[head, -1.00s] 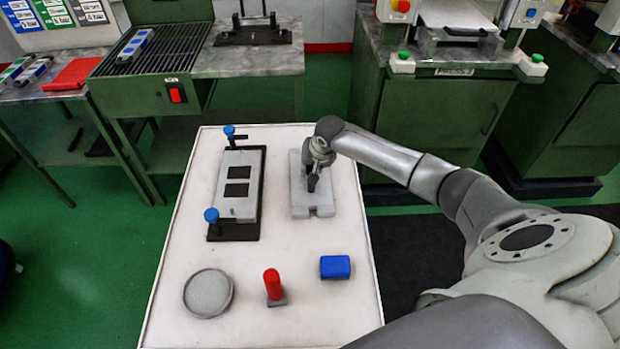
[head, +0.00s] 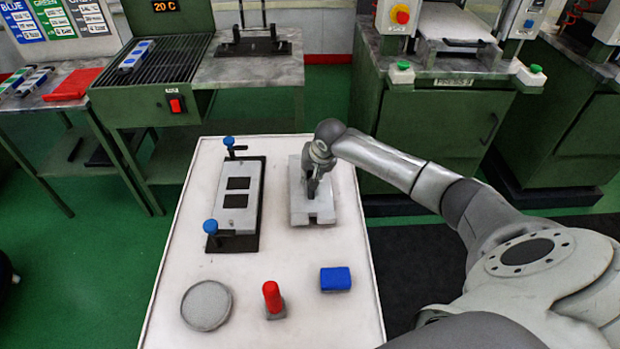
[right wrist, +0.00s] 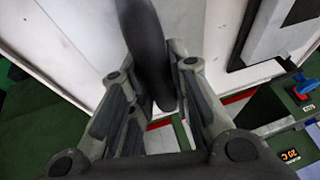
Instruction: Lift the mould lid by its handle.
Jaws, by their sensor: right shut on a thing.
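The mould lid (head: 326,208) is a light grey slab at the right of the white table. My right gripper (head: 314,192) points down over its middle in the head view. In the right wrist view a dark rounded handle (right wrist: 148,45) stands between my right gripper's fingers (right wrist: 150,110), which are shut on it. The slab's middle is partly hidden by the gripper. I cannot tell whether the lid is clear of what lies under it. My left gripper is not in view.
A mould plate (head: 239,205) with two dark openings and blue-knobbed clamps lies left of the lid. A round grey dish (head: 206,306), a red-handled tool (head: 272,298) and a blue block (head: 336,279) stand nearer. Green machines (head: 435,125) are behind the table (head: 262,258).

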